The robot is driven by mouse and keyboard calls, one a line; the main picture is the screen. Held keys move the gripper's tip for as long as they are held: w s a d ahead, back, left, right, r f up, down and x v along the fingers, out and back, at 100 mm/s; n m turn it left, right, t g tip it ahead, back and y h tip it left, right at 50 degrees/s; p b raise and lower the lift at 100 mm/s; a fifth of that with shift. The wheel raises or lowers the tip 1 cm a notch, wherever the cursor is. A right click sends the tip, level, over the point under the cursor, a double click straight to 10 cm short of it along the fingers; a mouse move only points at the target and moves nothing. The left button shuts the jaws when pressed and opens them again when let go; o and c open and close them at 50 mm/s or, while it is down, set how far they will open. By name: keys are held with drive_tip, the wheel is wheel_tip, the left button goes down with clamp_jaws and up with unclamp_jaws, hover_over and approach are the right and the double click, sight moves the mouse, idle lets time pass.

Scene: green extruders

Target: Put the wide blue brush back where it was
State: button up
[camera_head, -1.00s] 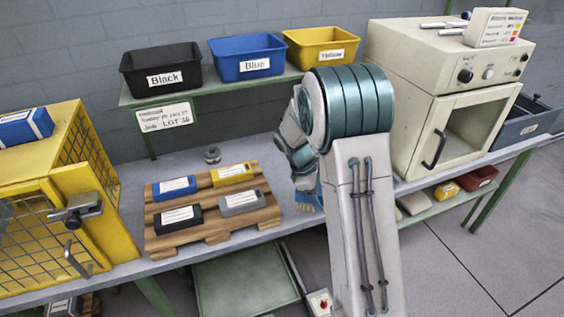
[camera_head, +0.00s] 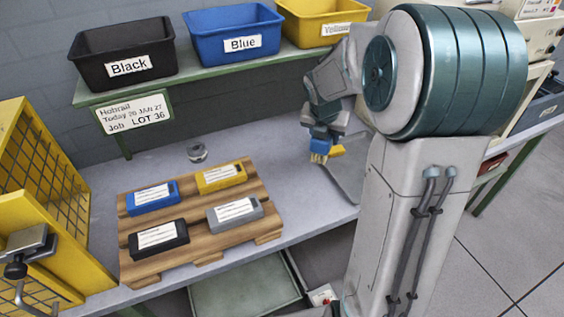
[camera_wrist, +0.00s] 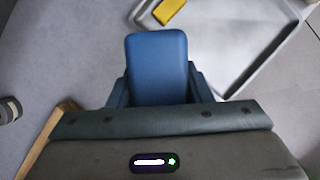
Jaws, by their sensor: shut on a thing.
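The wide blue brush (camera_head: 320,147) is held in my gripper (camera_head: 322,136), with its pale bristles pointing down. In the wrist view its blue handle (camera_wrist: 157,68) stands between the jaws (camera_wrist: 155,92), which are shut on it. The brush is over the bench near a grey tray (camera_head: 346,182), to the right of the wooden pallet. The tray also shows in the wrist view (camera_wrist: 246,76), at upper right. A yellow item (camera_head: 337,151) shows beside the brush and near the tray's far left corner in the wrist view (camera_wrist: 170,12). My arm hides part of the tray.
The wooden pallet (camera_head: 196,224) carries blue, yellow, black and grey labelled blocks. Black (camera_head: 127,47), blue (camera_head: 234,34) and yellow (camera_head: 322,20) bins stand on the shelf above. A yellow mesh cage (camera_head: 40,190) is at left.

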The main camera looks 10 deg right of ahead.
drive_tip(key=w+a+f, duration=0.2)
drive_tip(key=a, duration=0.1)
drive_tip(key=w+a+f, duration=0.2)
drive_tip(key=a, duration=0.1)
drive_tip(key=w+a+f+b, duration=0.1)
drive_tip(key=w+a+f, duration=0.1)
drive_tip(key=a, duration=0.1)
drive_tip(key=shift+w+a+f, duration=0.15)
drive_tip(key=shift+w+f, duration=0.15)
drive_tip(key=shift+f, duration=2.1)
drive_tip(key=shift+f+b, duration=0.1)
drive_tip(key=shift+b, duration=0.2)
drive_tip(key=o, duration=1)
drive_tip(key=shift+c, duration=0.2)
